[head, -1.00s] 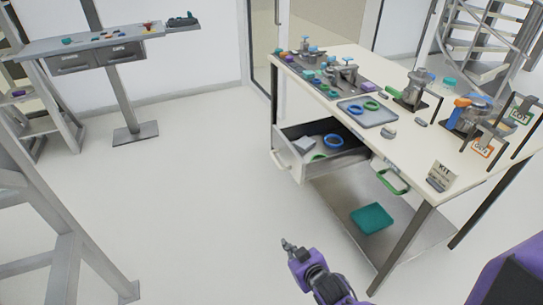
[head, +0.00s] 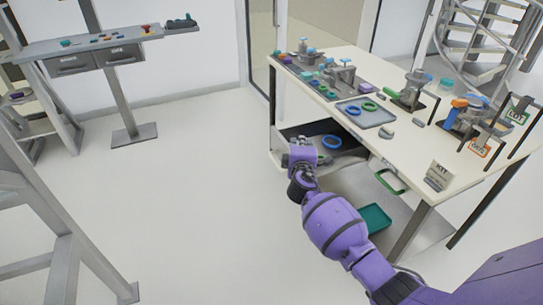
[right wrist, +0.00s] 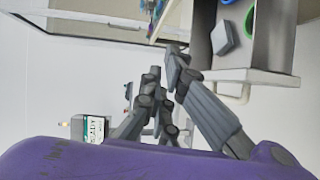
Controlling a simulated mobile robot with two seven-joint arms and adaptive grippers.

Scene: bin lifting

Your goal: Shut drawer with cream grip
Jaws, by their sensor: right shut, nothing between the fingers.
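The drawer with the cream grip stands open under the near left part of the white workbench. Its dark inside (head: 346,153) shows in the head view, with a blue ring (head: 331,141) in it. My right gripper (head: 302,147) covers most of its front and grip there. In the right wrist view, the drawer front (right wrist: 262,76) and cream grip (right wrist: 232,92) lie to the right of my fingers (right wrist: 166,68), seemingly apart from them. A grey block (right wrist: 222,38) lies inside the drawer. My right gripper is shut and empty. My left gripper is out of view.
A second bench front has a green grip (head: 391,182). A teal bin (head: 374,219) sits on the low shelf. The bench top (head: 400,145) holds a grey tray (head: 365,113) and several fixtures. The floor (head: 200,210) left of the drawer is clear.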

